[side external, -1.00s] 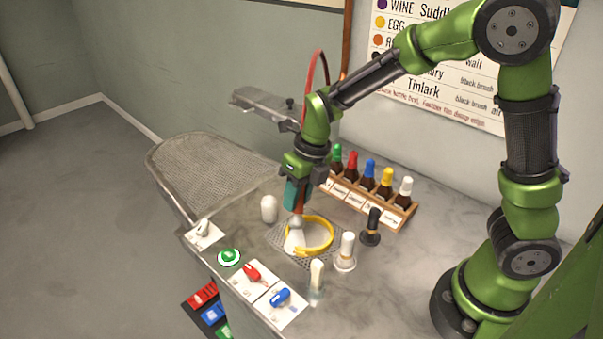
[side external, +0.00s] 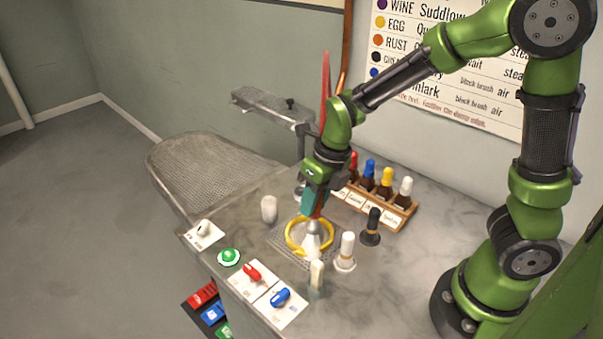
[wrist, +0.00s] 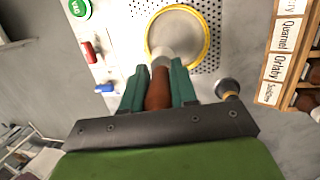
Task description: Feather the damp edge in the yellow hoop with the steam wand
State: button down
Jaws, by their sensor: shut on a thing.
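My gripper (side external: 313,207) is shut on the steam wand (wrist: 159,88), with its teal fingers on either side of the brown handle in the wrist view. The wand's pale head (side external: 312,240) points down inside the yellow hoop (side external: 287,240); I cannot tell whether it touches the surface. The hoop (wrist: 149,43) lies on a perforated plate (side external: 277,238). In the wrist view the wand head covers the hoop's near edge. The cloth inside looks whitish, and no damp edge can be made out.
A rack (side external: 395,217) of coloured-cap bottles is behind. A white cylinder (side external: 268,208) stands left.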

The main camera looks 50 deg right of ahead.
jog(key=shift+s+d, duration=0.15)
jog(key=shift+s, duration=0.1)
jog(key=shift+s+d, duration=0.2)
jog(key=shift+d, duration=0.4)
jog(key=shift+s+d, duration=0.15)
jog(key=shift+d, duration=0.45)
jog(key=w+a+v, duration=0.1)
jog(key=v, duration=0.5)
jog(key=shift+r, duration=0.6)
